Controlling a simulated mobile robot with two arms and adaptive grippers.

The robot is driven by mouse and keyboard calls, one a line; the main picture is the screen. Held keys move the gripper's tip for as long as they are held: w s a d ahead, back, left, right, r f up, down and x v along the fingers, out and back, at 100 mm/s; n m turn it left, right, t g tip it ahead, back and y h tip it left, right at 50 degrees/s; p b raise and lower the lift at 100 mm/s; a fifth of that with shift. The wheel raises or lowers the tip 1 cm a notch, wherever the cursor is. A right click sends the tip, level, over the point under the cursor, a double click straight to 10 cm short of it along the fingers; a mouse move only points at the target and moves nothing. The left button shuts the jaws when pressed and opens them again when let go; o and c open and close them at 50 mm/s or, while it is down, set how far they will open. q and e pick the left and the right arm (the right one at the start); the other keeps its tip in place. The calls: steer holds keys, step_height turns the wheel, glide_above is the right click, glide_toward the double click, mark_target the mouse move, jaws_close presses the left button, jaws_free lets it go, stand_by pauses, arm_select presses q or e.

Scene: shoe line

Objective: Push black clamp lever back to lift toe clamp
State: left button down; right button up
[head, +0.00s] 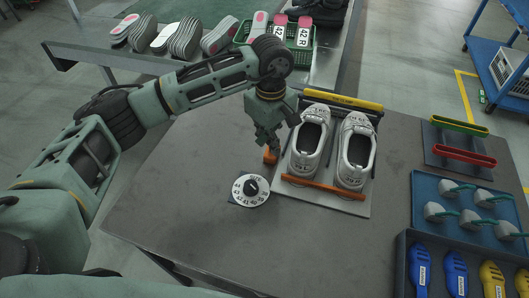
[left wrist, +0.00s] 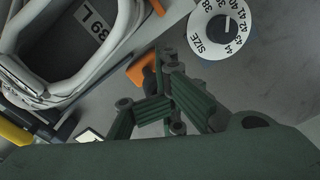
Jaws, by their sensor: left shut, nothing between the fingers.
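A pair of white-grey shoes (head: 306,147) (head: 355,152) stands on a light plate with an orange toe bar (head: 325,188) across the front. An orange piece (head: 270,156) sits at the plate's left edge; it also shows in the left wrist view (left wrist: 141,69). No black lever shows clearly; it may be hidden behind my gripper. My left gripper (head: 269,143) is shut and empty, pointing down right at the orange piece. In the left wrist view its green fingers (left wrist: 168,92) are beside that piece; I cannot tell whether they touch.
A size dial (head: 250,190) lies in front of my left gripper. A yellow bar (head: 342,100) runs behind the shoes. At the right are a rack with green and red bars (head: 463,154) and a blue tray (head: 425,187). The table's front left is clear.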

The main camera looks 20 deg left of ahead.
arm_select(q)
steer(key=shift+w+f, duration=0.15)
steer(key=shift+w, duration=0.3)
steer(key=shift+w+b, duration=0.8)
steer(key=shift+w, duration=0.25)
steer(key=shift+w+d+b, duration=0.1)
steer(key=shift+w+b, duration=0.75)
steer(key=shift+w, duration=1.05)
arm_select(e)
steer(key=f, duration=0.3)
steer(key=shift+a+f, duration=0.2)
steer(key=shift+a, duration=0.1)
arm_select(q)
steer(key=shift+s, duration=0.25)
